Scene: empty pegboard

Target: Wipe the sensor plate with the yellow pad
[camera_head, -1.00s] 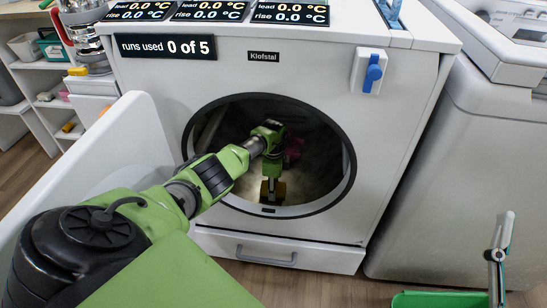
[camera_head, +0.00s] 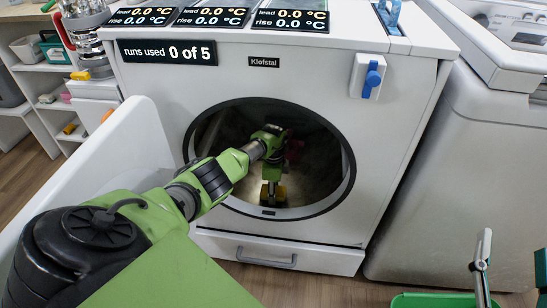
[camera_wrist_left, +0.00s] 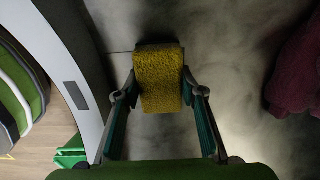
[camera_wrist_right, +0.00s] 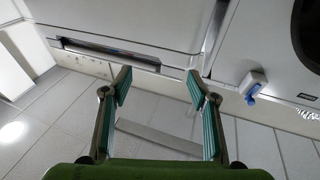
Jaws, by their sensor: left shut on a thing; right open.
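The yellow pad (camera_wrist_left: 158,75) is held between the fingers of my left gripper (camera_wrist_left: 158,88). In the head view, my left arm reaches through the round opening of the white machine, and the pad (camera_head: 279,193) shows low inside it. Below the pad in the left wrist view lies a grey, smudged surface (camera_wrist_left: 225,60); I cannot tell whether it is the sensor plate or whether the pad touches it. My right gripper (camera_head: 482,265) is at the lower right of the head view. It is open and empty in the right wrist view (camera_wrist_right: 160,80).
A dark red cloth-like thing (camera_wrist_left: 297,65) lies right of the pad inside the machine. The opening's dark rim (camera_head: 350,160) surrounds my left arm. A white open door (camera_head: 135,150) stands at the left. A blue knob (camera_head: 373,75) sits on the front; another white machine (camera_head: 450,180) stands right.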

